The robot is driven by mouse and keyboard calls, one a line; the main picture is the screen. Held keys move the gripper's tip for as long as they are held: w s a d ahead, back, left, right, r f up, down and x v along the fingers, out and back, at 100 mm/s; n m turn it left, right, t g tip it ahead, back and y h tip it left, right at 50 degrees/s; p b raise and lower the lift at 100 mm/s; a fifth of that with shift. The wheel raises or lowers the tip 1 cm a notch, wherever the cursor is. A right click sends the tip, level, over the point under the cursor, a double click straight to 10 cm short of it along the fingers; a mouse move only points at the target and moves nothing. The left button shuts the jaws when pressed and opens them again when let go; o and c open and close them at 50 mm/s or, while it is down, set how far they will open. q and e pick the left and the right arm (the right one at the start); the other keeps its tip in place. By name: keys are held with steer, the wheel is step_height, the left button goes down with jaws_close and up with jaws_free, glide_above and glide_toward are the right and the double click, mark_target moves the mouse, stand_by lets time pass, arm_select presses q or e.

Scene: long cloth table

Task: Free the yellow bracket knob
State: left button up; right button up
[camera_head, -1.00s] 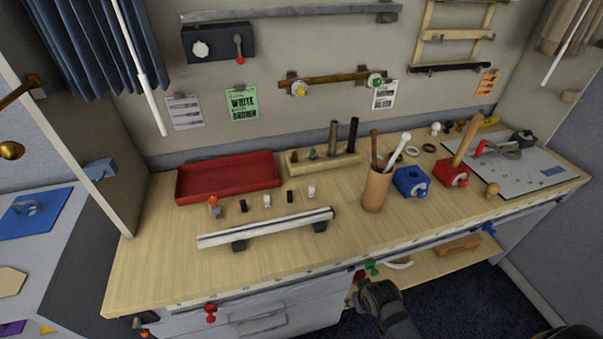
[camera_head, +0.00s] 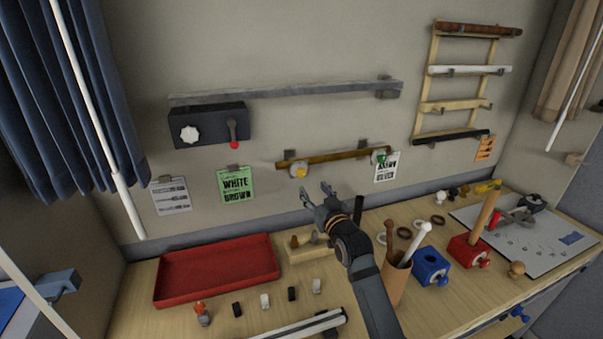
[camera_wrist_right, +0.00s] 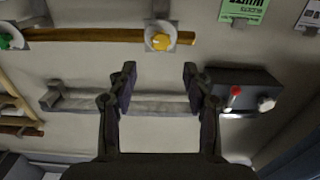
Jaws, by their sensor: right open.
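The yellow knob (camera_head: 299,171) sits on the left bracket of a brown wall rod (camera_head: 335,156). A green knob (camera_head: 380,157) sits on the rod's right bracket. My right gripper (camera_head: 317,193) is open and empty, just below and in front of the yellow knob, apart from it. In the right wrist view the yellow knob (camera_wrist_right: 160,41) shows on its pale round mount, beyond the open fingers (camera_wrist_right: 158,80). The rod (camera_wrist_right: 100,34) runs left from it in that view. My left gripper is not in view.
A long grey rail (camera_head: 290,92) and a dark box with a red-tipped lever (camera_head: 208,125) are on the wall above. A wooden rack (camera_head: 462,80) hangs at right. Below stand a red tray (camera_head: 217,270), a brown cup of sticks (camera_head: 396,280) and a blue block (camera_head: 430,266).

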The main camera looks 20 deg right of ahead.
mark_target(302, 174)
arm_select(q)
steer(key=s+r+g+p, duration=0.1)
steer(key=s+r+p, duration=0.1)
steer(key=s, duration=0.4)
arm_select(e)
steer(key=w, duration=0.9)
steer(key=shift+w+a+f+p, duration=0.2)
steer(key=shift+w+p, duration=0.1)
steer(key=shift+w, duration=0.05)
steer(key=shift+w+r, duration=0.1)
steer(key=shift+c, duration=0.2)
steer(key=c, duration=0.5)
jaws_close()
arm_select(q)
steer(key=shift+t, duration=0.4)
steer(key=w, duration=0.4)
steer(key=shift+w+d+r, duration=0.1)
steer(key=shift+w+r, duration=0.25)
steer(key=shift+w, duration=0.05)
